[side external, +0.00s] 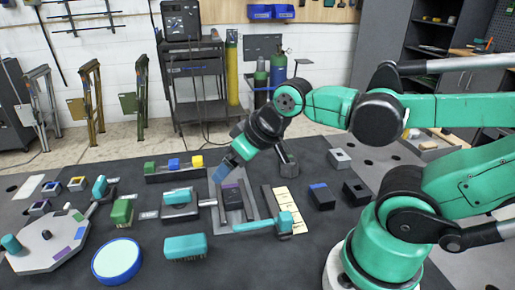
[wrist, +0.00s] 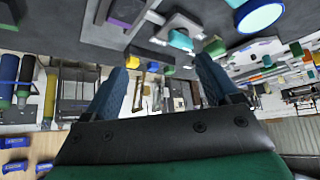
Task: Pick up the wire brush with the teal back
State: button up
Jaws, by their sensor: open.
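The wire brush with the teal back (side external: 185,246) lies on the dark table at the front, bristles down. In the wrist view, a teal piece at the top edge (wrist: 236,3) looks like this brush, cut off by the frame. My gripper (side external: 222,171) is up and to the right of the brush, above the middle of the table, and well apart from it. In the wrist view, my gripper (wrist: 160,78) has its two blue fingers spread wide with nothing between them.
A green-backed brush (side external: 122,211) stands behind the disc. A teal clamp-like block (side external: 179,199) is behind the teal brush. A teal-headed tool (side external: 285,222) lies to its right. The table in front is clear.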

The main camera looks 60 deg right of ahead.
jog(key=n+g, duration=0.7)
jog(key=n, duration=0.2)
send_near(185, 241)
notch_tip(185, 241, down, 5)
jog(key=shift+w+f, duration=0.15)
jog(key=shift+f, duration=2.85)
grip_shut()
jog(key=shift+r, duration=0.1)
